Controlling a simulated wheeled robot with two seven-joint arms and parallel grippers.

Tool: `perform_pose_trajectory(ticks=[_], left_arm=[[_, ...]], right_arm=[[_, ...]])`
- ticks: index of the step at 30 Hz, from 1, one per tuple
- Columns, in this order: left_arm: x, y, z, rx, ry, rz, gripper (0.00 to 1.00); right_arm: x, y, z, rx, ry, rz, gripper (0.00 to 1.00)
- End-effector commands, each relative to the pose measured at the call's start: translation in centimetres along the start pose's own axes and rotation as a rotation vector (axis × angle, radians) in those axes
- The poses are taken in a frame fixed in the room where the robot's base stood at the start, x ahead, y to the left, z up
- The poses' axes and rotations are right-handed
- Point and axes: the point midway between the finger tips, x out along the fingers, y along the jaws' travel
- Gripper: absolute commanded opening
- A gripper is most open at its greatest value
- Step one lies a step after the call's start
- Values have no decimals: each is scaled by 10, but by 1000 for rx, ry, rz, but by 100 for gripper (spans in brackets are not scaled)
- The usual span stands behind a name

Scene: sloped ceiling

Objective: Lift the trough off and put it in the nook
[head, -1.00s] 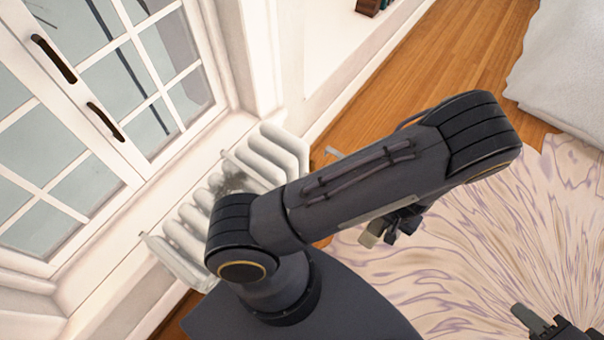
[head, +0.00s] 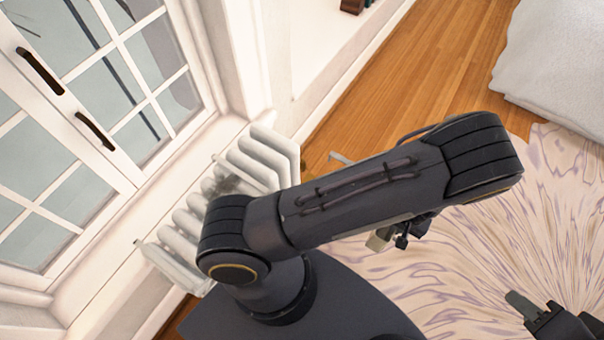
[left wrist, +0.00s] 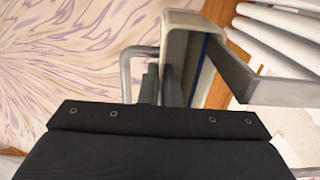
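The trough (left wrist: 181,35) is a narrow beige box with a blue strip inside, grey bars at both sides and a handle-like loop on the left. In the left wrist view the two dark fingers of my left gripper (left wrist: 160,86) are close together at its near left wall and appear shut on it. In the head view my arm hides most of the trough; a beige end (head: 379,240) shows beside my left gripper (head: 406,236). My right gripper (head: 532,308) is at the lower right, partly cut off; its opening is unclear. I cannot identify the nook for certain.
A white ribbed radiator (head: 262,150) stands under the window (head: 95,110), left of the trough. Wooden floor (head: 400,95) is clear behind. A patterned rug (head: 570,210) lies at the right, with a white-covered piece of furniture (head: 555,60) beyond.

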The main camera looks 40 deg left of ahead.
Motion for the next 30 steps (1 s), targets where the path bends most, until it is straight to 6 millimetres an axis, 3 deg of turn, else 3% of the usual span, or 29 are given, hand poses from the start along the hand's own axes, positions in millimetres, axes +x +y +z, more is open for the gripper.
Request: perform_pose_trajectory(ticks=[30], left_arm=[[-18, 76, -1, 1, 3, 1, 0]], right_arm=[[-4, -2, -2, 0, 0, 0, 36]])
